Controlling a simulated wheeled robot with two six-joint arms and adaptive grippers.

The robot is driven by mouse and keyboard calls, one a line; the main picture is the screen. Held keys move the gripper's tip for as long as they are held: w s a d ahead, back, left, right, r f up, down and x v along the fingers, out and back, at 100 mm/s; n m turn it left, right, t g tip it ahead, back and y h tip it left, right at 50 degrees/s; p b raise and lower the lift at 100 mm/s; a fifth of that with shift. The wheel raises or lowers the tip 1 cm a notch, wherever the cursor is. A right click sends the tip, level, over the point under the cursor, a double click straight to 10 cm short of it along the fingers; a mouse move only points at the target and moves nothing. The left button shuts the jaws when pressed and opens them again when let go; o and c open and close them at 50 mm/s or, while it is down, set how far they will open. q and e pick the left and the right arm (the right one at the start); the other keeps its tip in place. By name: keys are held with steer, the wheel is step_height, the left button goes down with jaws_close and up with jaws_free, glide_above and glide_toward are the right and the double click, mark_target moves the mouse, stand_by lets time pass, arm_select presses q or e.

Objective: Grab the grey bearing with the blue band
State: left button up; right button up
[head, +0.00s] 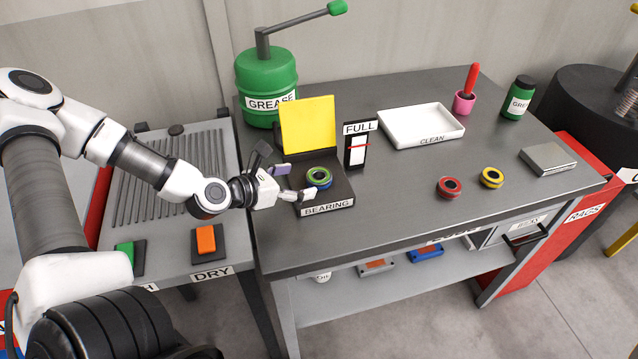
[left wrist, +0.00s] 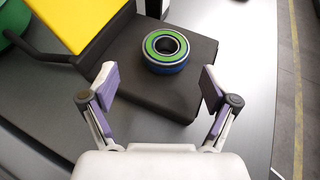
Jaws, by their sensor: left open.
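A bearing with a blue band (head: 319,178) sits on the dark block labelled BEARING (head: 341,201). Its top face shows a green ring around a dark hole with a grey metal rim. It also shows in the left wrist view (left wrist: 166,50), lying flat, with the blue band around its side. My left gripper (head: 295,182) is open and empty, with its fingers pointing toward the bearing from the left. In the left wrist view the bearing lies just beyond the two fingertips (left wrist: 160,82), roughly centred between them and apart from both. My right gripper is not in view.
A yellow raised plate (head: 308,125) stands behind the bearing, and a FULL gauge (head: 357,146) to its right. A green GREASE drum (head: 267,84) is behind. A red bearing (head: 449,187), a yellow one (head: 492,178) and the white CLEAN tray (head: 421,127) are further right.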

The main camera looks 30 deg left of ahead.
mark_target(313, 179)
arm_select(q)
steer(key=w+d+b, duration=0.1)
steer(key=w+d+f, duration=0.1)
steer(key=w, duration=0.1)
steer(key=shift+f+b, duration=0.15)
steer(key=shift+b, duration=0.25)
steer(key=shift+w, duration=0.3)
steer(key=shift+w+f, duration=0.1)
steer(key=shift+a, duration=0.1)
steer(key=shift+c, duration=1.4)
steer(key=c, duration=1.3)
